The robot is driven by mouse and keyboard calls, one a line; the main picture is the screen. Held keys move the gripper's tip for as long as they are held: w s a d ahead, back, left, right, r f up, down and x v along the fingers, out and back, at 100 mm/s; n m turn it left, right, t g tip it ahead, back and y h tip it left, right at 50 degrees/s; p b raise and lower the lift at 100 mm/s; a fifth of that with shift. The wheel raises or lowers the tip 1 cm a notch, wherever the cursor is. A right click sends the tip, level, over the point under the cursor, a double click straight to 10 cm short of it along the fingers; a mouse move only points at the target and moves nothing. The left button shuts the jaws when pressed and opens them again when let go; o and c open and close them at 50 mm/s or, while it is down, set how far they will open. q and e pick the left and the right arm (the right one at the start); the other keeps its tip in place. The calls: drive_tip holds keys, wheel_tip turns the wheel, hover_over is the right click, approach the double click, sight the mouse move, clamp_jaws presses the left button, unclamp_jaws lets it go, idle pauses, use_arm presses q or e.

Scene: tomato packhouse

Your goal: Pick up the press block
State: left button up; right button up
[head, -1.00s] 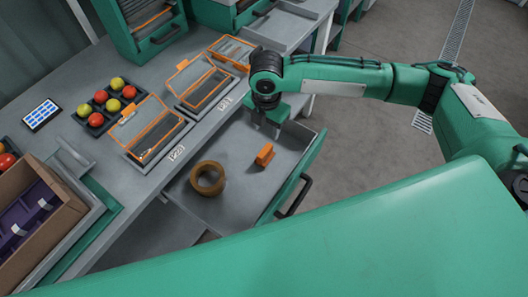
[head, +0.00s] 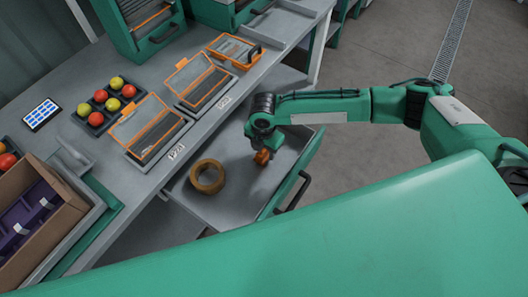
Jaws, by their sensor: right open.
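The press block appears to be the small orange block (head: 262,157), lying in the open grey drawer (head: 232,208) under the bench. My right gripper (head: 259,146) points down from above, right at the block, and hides part of its top. It is open. I cannot tell whether its fingers are around the block or just over it. My left gripper is out of view.
A brown ring-shaped roll (head: 207,177) lies in the drawer, left of the block. The drawer's green front with a dark handle (head: 299,191) is on the right. Orange-framed clear-lidded boxes (head: 146,128) and a tray of tomatoes (head: 90,122) stand on the bench.

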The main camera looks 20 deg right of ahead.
clamp_jaws()
drive_tip(key=shift+r, duration=0.75)
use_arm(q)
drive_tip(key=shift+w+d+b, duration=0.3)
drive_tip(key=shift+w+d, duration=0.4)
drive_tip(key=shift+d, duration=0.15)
use_arm(e)
wheel_tip(320, 180, up, 19)
drive_tip(key=shift+f, duration=0.2)
